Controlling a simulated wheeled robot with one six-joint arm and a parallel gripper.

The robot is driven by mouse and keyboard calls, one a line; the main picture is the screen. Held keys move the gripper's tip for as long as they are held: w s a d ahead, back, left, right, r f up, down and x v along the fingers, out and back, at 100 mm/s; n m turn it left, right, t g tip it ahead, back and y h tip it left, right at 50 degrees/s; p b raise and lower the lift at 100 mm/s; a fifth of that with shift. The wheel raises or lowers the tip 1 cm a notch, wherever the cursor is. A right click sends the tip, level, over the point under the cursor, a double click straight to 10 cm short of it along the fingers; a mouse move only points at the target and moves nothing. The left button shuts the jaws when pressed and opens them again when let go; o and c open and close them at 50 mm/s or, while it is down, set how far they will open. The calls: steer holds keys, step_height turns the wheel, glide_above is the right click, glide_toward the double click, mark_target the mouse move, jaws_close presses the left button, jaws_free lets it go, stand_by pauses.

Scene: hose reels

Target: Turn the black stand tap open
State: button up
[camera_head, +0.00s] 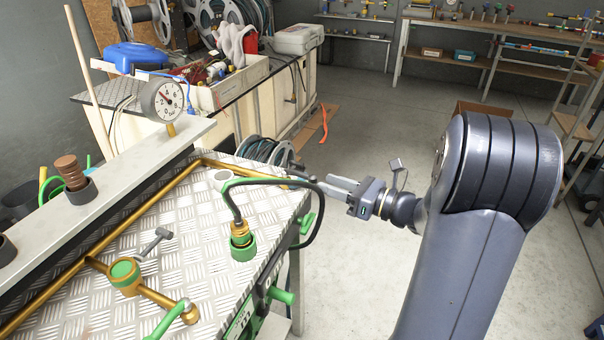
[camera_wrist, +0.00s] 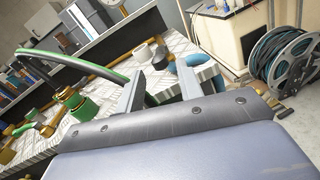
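My gripper (camera_head: 328,186) is in the air past the right edge of the metal-plate bench (camera_head: 200,230), its fingers pointing left. In the wrist view my gripper (camera_wrist: 160,82) has its two fingers apart with nothing held between them. I cannot surely pick out the black stand tap. A black fitting with a green handle (camera_head: 281,295) is at the bench's front edge, apart from my gripper. A brass valve with a green top (camera_head: 124,272) is on the brass pipe.
A dark green hose (camera_head: 275,182) rises from a green-and-brass fitting (camera_head: 242,240) and loops close to my fingers. A pressure gauge (camera_head: 163,101) stands on the grey beam. A hose reel (camera_head: 265,150) is behind the bench.

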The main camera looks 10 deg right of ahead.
mark_target(309, 177)
steer(key=x, duration=0.7)
steer(key=shift+w+a, duration=0.2)
steer(key=shift+a, duration=0.05)
jaws_close()
